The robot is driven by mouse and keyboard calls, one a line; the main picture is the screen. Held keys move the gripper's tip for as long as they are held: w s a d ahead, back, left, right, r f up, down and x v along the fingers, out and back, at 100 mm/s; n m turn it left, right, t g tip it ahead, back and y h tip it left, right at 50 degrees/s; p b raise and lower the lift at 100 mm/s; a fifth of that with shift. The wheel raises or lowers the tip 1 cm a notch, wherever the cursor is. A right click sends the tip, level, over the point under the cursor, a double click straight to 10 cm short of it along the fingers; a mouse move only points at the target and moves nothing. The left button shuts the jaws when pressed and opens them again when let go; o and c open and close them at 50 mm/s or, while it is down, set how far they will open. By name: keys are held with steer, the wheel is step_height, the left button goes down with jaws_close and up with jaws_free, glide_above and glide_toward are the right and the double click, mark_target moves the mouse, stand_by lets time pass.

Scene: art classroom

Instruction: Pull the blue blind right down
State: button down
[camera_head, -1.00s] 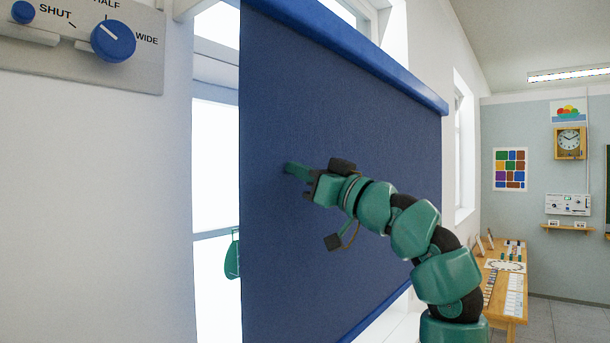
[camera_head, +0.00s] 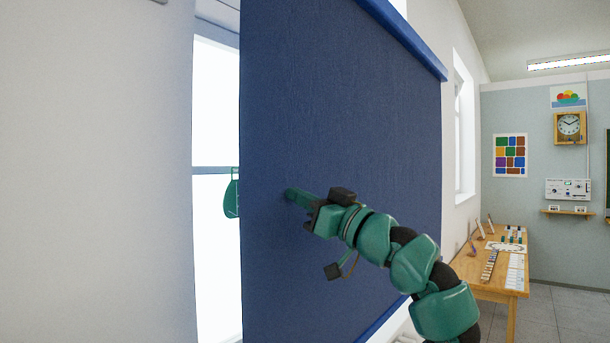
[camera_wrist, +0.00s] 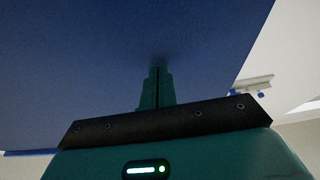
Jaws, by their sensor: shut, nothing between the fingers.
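The blue blind (camera_head: 350,130) hangs in front of a bright window and fills the middle of the head view. Its blue top casing (camera_head: 405,38) slopes along the top. Its blue bottom bar (camera_head: 385,318) shows at lower right, partly behind my arm. My gripper (camera_head: 290,194) is shut and empty, its fingertips at the blind's face, well above the bottom bar. In the wrist view the closed fingers (camera_wrist: 158,75) point at the blue cloth (camera_wrist: 90,60), with a dark shadow at the tips. They look touching or very close; I cannot tell which.
White wall (camera_head: 90,180) lies to the left of the window. A green object (camera_head: 231,195) shows beyond the blind's left edge. Grey floor is free at lower right.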

mark_target(289, 269)
steer(key=f+b, duration=0.3)
steer(key=f, duration=0.4)
steer(key=f+b, duration=0.3)
steer(key=f, duration=0.4)
steer(key=shift+w+a+f, duration=0.1)
steer(key=shift+a+f, duration=0.1)
steer(key=shift+f, duration=0.1)
